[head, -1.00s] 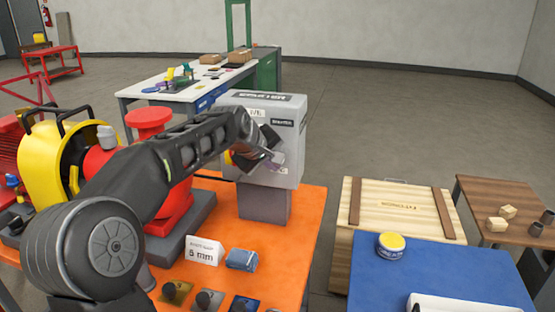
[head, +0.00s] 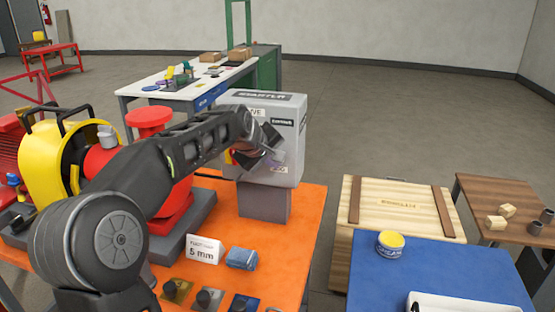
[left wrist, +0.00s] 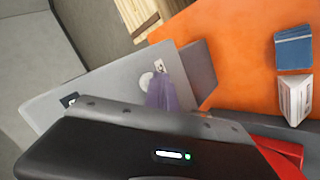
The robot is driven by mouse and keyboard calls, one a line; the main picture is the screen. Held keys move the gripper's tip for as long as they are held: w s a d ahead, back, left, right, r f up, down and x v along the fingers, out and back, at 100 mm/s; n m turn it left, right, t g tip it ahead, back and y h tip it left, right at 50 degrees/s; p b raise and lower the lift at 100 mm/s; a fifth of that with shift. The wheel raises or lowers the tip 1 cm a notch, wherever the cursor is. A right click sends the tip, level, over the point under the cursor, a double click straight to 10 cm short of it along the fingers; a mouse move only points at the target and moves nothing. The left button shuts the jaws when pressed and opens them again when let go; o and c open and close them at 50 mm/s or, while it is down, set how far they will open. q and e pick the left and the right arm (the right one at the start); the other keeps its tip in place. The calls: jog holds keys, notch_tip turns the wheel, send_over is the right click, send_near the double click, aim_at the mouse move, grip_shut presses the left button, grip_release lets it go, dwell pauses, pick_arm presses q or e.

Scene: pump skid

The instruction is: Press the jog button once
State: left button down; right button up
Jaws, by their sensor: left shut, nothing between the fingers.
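The grey starter box (head: 292,135) stands on a pedestal on the orange bench, its labelled front facing my left arm. In the left wrist view its face (left wrist: 90,98) shows a pale round button (left wrist: 146,80) beside a small white label. I take this for the jog button; in the head view the button is hidden behind my gripper, with a small label (head: 278,170) just below. My left gripper (head: 276,157) is shut and empty, with purplish fingertips close in front of the box face. The fingertips (left wrist: 166,92) show right beside the button; I cannot tell whether they touch it.
A red and yellow part (head: 232,157) sits left of the gripper. The red pump (head: 150,120) stands left, behind my arm. The orange bench (head: 300,225) holds a 5 mm sign (head: 204,249) and a blue cloth (head: 242,258). A wooden crate (head: 400,205) stands to the right.

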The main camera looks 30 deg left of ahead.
pick_arm(q)
jog(key=shift+w, duration=0.15)
dwell(0.4)
jog(key=shift+s+d+b, duration=0.25)
jog(key=shift+s+b, duration=0.35)
jog(key=shift+s, duration=0.25)
jog(key=shift+s+d+b, duration=0.3)
jog(key=shift+s+b, duration=0.25)
jog(key=shift+s, duration=0.25)
jog(key=shift+s+d+b, duration=0.25)
jog(key=shift+s+b, duration=0.3)
jog(key=shift+s, duration=0.2)
jog(key=shift+s+d+b, duration=0.3)
jog(key=shift+s+b, duration=0.25)
jog(key=shift+s, duration=0.25)
